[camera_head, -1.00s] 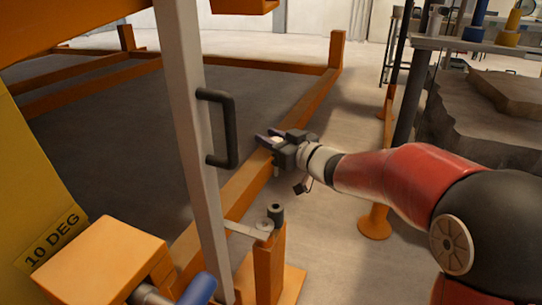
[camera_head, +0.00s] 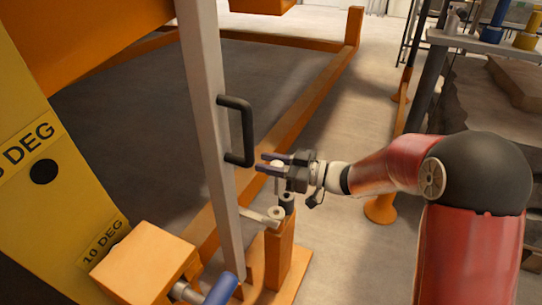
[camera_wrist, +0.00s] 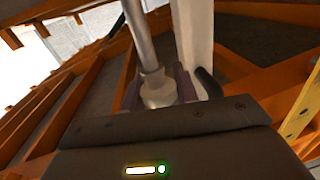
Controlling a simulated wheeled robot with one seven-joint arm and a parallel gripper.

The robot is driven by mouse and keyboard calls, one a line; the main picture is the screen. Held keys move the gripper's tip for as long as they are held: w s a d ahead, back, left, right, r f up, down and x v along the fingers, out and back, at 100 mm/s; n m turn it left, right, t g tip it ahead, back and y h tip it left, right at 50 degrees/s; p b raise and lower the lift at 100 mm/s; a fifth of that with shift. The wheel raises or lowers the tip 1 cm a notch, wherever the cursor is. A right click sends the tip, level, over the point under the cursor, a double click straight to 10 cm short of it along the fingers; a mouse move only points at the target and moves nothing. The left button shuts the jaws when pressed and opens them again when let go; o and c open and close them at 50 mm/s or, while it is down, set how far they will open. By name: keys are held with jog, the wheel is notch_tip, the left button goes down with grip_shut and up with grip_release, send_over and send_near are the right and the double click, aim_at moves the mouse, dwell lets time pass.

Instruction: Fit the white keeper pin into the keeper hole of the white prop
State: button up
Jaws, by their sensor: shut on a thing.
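The white prop (camera_head: 213,110) is a tall, slightly tilted pale post with a black handle (camera_head: 240,130). The inside of the eye is too small to make out.
A yellow angle plate (camera_head: 60,170) and an orange block (camera_head: 143,265) with a blue-ended rod are at left. Orange rails cross behind. Open floor (camera_head: 335,235) lies to the right.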

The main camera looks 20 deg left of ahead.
jog(key=b, duration=0.3)
send_over(270, 211)
jog(key=shift+w+f, duration=0.1)
jog(key=shift+f, duration=2.8)
jog(key=shift+f+b, duration=2.35)
jog(key=shift+f, duration=1.7)
jog(key=o, duration=1.1)
jog(key=shift+c, duration=0.2)
jog(key=d, duration=0.7)
jog(key=shift+w+d+p, duration=0.2)
jog(key=shift+d+p, duration=0.1)
jog(key=shift+d, duration=0.05)
